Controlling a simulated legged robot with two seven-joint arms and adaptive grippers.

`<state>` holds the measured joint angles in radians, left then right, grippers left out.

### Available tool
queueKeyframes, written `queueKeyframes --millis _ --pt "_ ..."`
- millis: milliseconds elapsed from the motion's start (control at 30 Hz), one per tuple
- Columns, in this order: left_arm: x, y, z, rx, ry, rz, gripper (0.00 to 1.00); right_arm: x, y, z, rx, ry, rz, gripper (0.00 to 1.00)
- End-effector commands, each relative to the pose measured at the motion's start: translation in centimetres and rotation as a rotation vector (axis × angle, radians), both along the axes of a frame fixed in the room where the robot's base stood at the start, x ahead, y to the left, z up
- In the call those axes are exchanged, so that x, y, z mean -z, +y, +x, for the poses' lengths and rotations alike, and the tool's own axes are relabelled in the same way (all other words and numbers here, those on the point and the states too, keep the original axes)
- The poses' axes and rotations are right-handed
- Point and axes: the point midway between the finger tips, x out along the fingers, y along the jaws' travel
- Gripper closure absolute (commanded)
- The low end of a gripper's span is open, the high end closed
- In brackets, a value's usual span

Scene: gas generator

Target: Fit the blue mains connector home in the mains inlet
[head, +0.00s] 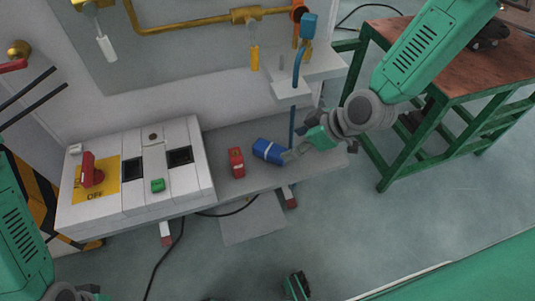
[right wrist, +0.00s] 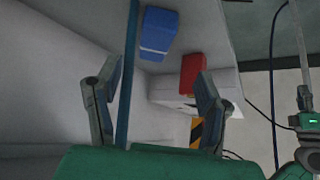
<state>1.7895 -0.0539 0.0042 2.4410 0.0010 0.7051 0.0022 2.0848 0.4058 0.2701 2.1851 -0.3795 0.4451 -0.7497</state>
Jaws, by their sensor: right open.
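The blue connector (head: 268,150), with a pale band, is on the grey ledge beside a red block-shaped part (head: 236,162). My right gripper (head: 294,153) is at the blue connector's right end; contact cannot be told in the head view. In the right wrist view, the gripper (right wrist: 155,88) has its fingers wide apart with no connector between them. The blue connector (right wrist: 158,32) and the red part (right wrist: 193,73) lie beyond the fingertips. I cannot make out the mains inlet for sure. My left arm enters at lower left, its fingers out of sight.
A thin blue upright pipe (head: 292,122) stands close to my right gripper. It also shows beside the left finger in the right wrist view (right wrist: 128,75). A white control box (head: 137,200) with a red switch is at left. A green-framed table (head: 465,95) stands at right.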

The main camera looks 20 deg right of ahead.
Motion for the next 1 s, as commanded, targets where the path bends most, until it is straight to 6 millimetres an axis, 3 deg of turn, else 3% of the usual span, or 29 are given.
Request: queueKeyframes --millis 133,433,700,1000 --pt "0.9 0.0 0.0 0.000 0.000 0.000 1.00 2.7 1.1 1.2 0.003 0.003 0.003 0.38" --pt "1.5 -0.1 0.0 0.001 0.000 -0.001 1.00 4.5 2.5 2.4 0.005 0.001 0.002 0.38" --pt "2.8 0.0 0.0 0.001 0.000 0.000 1.00 7.6 4.4 4.2 0.004 0.001 0.000 0.38" --pt "2.8 0.0 0.0 0.001 0.000 0.000 1.00 8.0 4.5 4.5 0.005 0.000 0.004 0.38"
